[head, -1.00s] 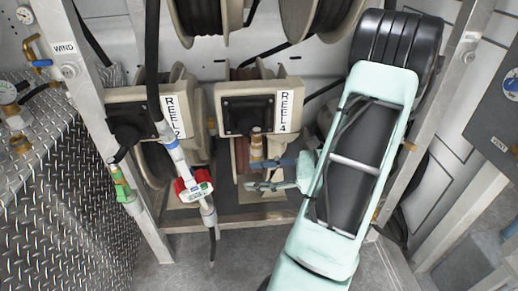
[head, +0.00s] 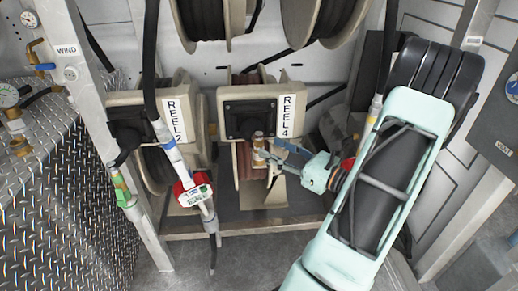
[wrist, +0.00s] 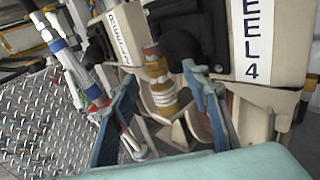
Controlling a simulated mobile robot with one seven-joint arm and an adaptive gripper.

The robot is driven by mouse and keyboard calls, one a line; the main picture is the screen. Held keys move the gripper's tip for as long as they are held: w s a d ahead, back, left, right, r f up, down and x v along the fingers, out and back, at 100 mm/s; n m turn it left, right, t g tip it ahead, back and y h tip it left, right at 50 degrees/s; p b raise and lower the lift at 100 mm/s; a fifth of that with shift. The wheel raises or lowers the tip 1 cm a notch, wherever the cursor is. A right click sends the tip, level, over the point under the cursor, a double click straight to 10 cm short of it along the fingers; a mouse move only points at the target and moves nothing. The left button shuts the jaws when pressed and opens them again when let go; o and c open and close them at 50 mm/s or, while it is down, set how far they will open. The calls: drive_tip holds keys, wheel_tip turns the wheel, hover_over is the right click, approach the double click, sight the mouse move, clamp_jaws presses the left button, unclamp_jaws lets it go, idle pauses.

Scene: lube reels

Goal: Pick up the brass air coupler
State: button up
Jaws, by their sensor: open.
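The brass air coupler (head: 258,143) hangs upright below the dark front of the reel marked REEL 4. In the wrist view the coupler (wrist: 158,80) shows a brass body with a pale ribbed lower part. My gripper (head: 268,150) is open, with its blue fingers pointing up and left at the coupler. In the wrist view the coupler stands between the two fingertips of my gripper (wrist: 160,76), with a gap visible on each side. I cannot tell how deep it sits between them. The near finger hides part of its lower end in the head view.
The REEL 4 housing (head: 290,112) is right behind the coupler. The REEL 2 housing (head: 178,108) is to its left, with a hose and a red-and-white handled nozzle (head: 193,190) hanging in front. A green-ended hose (head: 121,188) hangs by the left post. The floor in front is open.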

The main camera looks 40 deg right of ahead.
sight(263, 146)
drive_tip(key=x, duration=0.4)
drive_tip(key=shift+a+f+b, duration=0.15)
drive_tip(key=shift+a+b, duration=0.05)
drive_tip(key=shift+b, duration=0.1)
clamp_jaws()
